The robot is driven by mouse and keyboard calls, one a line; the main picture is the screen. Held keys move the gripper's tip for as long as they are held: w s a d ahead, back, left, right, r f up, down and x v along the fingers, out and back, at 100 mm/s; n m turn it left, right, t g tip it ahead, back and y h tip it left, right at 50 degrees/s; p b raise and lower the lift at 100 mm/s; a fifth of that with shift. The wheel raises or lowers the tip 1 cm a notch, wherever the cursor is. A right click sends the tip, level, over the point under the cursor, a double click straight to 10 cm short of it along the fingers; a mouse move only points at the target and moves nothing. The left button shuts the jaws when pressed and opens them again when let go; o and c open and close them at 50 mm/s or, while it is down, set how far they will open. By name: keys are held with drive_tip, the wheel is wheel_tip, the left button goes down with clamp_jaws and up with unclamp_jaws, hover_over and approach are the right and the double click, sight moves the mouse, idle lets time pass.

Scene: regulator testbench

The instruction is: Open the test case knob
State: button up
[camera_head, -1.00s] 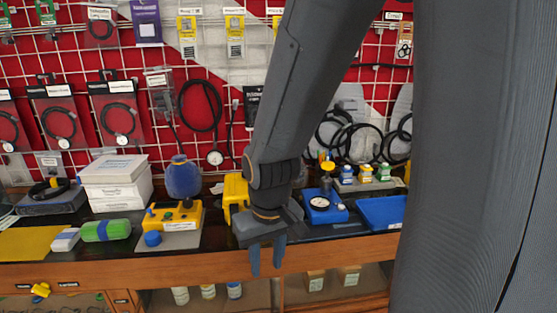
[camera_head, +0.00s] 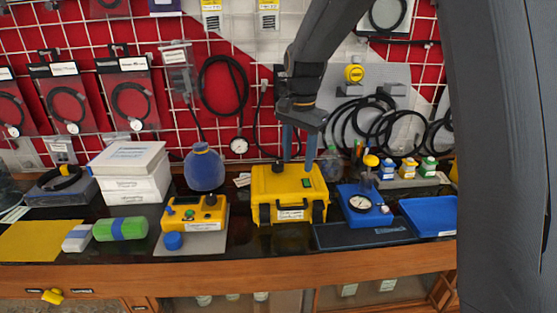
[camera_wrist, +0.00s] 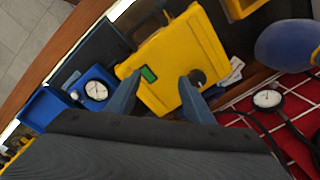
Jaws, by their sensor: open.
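The yellow test case (camera_head: 287,190) stands shut on the bench, with black latches on its front. A black knob (camera_head: 278,166) sits on its top at the left, and a green rectangle (camera_head: 306,183) at the right. My gripper (camera_head: 297,163) points down over the case top, open and empty, with its left finger close beside the knob. In the wrist view the case (camera_wrist: 178,55) lies beyond my fingers (camera_wrist: 160,79). The knob (camera_wrist: 197,76) is by the right fingertip and the green rectangle (camera_wrist: 148,74) by the left one. Contact cannot be told.
A blue gauge stand (camera_head: 363,203) and a blue tray (camera_head: 430,215) are to the right. A yellow device (camera_head: 195,213) and a blue round flask (camera_head: 204,168) are to the left. The red grid wall with hanging hoses (camera_head: 222,85) rises behind.

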sight(278, 164)
drive_tip(key=w+a+r+m, duration=0.1)
drive_tip(key=w, duration=0.1)
drive_tip(key=w+a+m, duration=0.1)
drive_tip(key=w+a, duration=0.1)
drive_tip(key=w+a+r+m, duration=0.1)
drive_tip(key=w, duration=0.1)
drive_tip(key=shift+w+a+r, duration=0.1)
drive_tip(key=shift+a+r, duration=0.15)
drive_tip(key=shift+r, duration=0.05)
drive_tip(key=shift+w+a+f+p, duration=0.1)
drive_tip(key=shift+f+p, duration=0.55)
drive_tip(key=shift+f, duration=1.25)
drive_tip(key=shift+w+f+p, duration=0.1)
drive_tip(key=shift+f+p, duration=0.55)
drive_tip(key=shift+f, duration=1.25)
drive_tip(key=c, duration=1)
drive_tip(key=shift+c, duration=0.2)
